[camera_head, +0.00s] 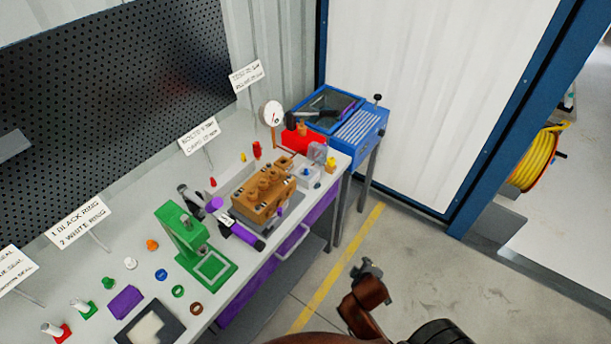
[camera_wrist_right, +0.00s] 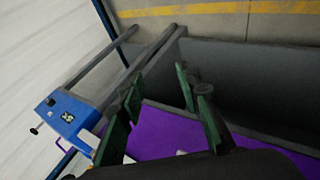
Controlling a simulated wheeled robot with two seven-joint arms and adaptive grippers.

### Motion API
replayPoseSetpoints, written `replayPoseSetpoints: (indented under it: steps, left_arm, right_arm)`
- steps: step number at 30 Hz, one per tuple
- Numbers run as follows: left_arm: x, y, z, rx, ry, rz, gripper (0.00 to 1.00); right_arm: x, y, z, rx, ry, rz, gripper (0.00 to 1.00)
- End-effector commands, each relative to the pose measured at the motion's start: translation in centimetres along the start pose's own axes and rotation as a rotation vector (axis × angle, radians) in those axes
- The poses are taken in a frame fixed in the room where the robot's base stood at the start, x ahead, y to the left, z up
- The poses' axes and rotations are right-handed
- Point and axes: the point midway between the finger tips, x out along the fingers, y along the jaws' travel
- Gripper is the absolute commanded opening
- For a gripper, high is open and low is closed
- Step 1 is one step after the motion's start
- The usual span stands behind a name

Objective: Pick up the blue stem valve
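A small round blue piece (camera_head: 161,274) lies on the grey workbench (camera_head: 139,244) in the head view, left of the green press. It is the only small loose blue part I can make out, and I cannot tell for sure that it is the stem valve. My right gripper (camera_wrist_right: 159,92) shows in the right wrist view with its dark green fingers apart and nothing between them. It is beside the bench's purple drawer front (camera_wrist_right: 165,130), away from the blue piece. My left gripper is not in view.
A green press (camera_head: 190,240) and a brown pump block (camera_head: 264,192) stand on the bench. A blue cart (camera_head: 366,128) stands at the bench's far end. Label signs (camera_head: 79,221) rise along the back. The floor (camera_head: 420,250) right of the bench is clear.

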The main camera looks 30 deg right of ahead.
Motion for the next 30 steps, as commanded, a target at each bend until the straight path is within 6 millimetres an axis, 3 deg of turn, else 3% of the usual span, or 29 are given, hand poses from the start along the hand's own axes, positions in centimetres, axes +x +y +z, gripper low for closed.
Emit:
replayPoseSetpoints:
  steps: [8, 11, 15, 18, 21, 24, 30]
  left_arm:
    - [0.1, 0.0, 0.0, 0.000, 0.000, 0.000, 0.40]
    - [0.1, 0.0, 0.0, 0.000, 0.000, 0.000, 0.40]
    - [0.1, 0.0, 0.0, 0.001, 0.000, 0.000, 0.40]
    - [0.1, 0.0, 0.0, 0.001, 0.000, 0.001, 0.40]
    - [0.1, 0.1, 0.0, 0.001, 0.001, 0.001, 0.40]
    - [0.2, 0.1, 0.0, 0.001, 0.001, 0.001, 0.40]
    - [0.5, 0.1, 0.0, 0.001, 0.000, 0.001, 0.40]
  right_arm:
    - [1.5, 9.3, -6.7, -0.517, 0.014, 0.364, 0.31]
    - [1.5, 12.7, -11.2, -0.809, -0.017, 0.539, 0.31]
    - [1.0, 15.9, -19.4, -1.317, -0.122, 0.806, 0.31]
    - [0.8, 16.2, -24.2, -1.619, -0.208, 0.945, 0.31]
    - [0.7, 15.9, -27.3, -1.815, -0.272, 1.030, 0.31]
    - [0.9, 15.7, -28.9, -1.912, -0.306, 1.070, 0.31]
    - [2.0, 16.7, -30.4, -1.934, -0.314, 1.081, 0.31]
